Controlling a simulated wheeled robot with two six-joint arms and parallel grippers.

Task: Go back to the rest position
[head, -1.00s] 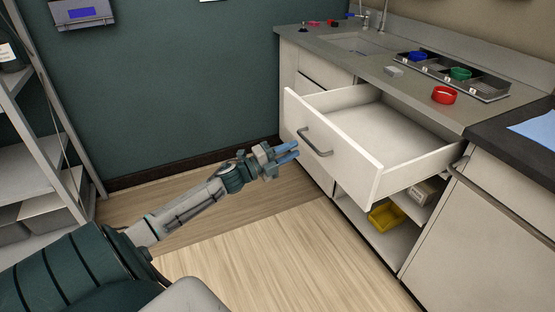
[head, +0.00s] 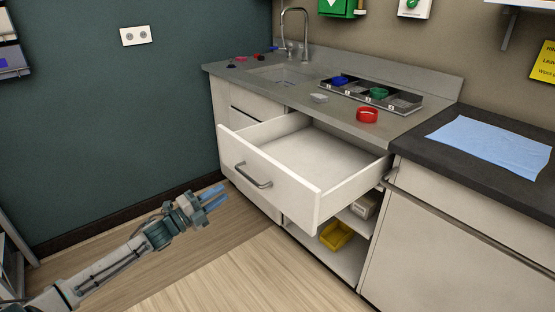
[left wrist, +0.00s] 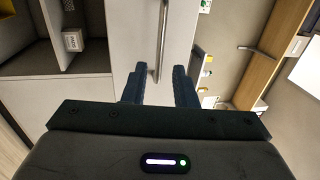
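My left gripper (head: 213,197) is open and empty, in front of and to the left of the pulled-out drawer (head: 325,160) in the head view. Its blue fingers are apart and point toward the drawer front. In the left wrist view the open fingers (left wrist: 160,85) show with the drawer's bar handle (left wrist: 163,40) beyond and between them. In the head view a clear gap separates the fingers from the handle (head: 252,175). My right gripper is in neither view.
The counter holds a sectioned tray (head: 405,104) with blue and green rings, a red ring (head: 367,115) and a sink (head: 285,74). A blue cloth (head: 490,145) lies on the dark worktop. A yellow bin (head: 336,236) sits on the open shelf below. Floor (head: 215,270) in front is clear.

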